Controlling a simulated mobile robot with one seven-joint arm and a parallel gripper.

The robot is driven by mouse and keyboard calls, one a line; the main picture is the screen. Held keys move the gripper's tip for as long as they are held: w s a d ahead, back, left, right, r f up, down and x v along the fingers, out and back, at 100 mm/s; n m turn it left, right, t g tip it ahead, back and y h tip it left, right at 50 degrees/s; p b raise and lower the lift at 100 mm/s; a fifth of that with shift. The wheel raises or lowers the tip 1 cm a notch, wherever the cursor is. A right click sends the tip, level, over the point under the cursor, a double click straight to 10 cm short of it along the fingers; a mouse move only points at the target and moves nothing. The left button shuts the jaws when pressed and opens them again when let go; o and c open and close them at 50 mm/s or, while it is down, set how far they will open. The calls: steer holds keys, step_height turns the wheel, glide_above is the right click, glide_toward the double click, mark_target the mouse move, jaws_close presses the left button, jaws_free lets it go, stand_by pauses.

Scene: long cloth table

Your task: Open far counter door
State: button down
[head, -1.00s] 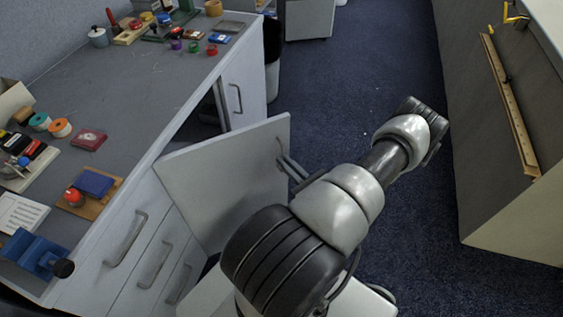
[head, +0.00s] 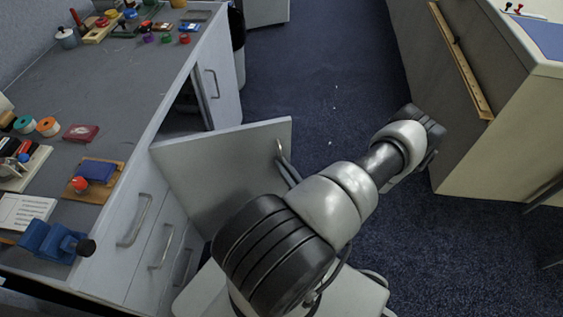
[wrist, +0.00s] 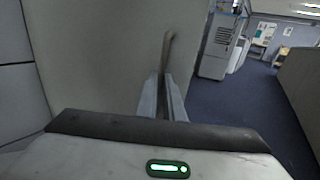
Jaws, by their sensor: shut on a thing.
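A light grey counter door (head: 215,175) stands swung well out from the counter (head: 125,85). A dark opening (head: 180,115) shows behind it. Its bar handle (head: 279,148) is on the outer face near the free edge. My gripper (head: 288,168) is at this handle, with the fingers partly hidden by my arm in the head view. In the wrist view the two fingers (wrist: 164,98) are closed around the handle (wrist: 168,52), with the door panel (wrist: 105,55) to their left.
A closed door with a handle (head: 214,84) is beyond the opening. Closed fronts with handles (head: 135,220) are on the near side. Blocks and small items cover parts of the countertop. Blue carpet (head: 325,85) is clear between the counter and a grey partition (head: 440,95) at right.

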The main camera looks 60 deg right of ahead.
steer(key=shift+s+a+f, duration=0.1)
steer(key=shift+s+a, duration=0.35)
steer(key=shift+a, duration=0.35)
steer(key=c, duration=1.9)
jaws_free()
steer(key=shift+w, duration=0.1)
steer(key=p+v, duration=0.1)
steer(key=v, duration=1.6)
steer(key=shift+s, duration=0.3)
steer(key=shift+d, duration=0.1)
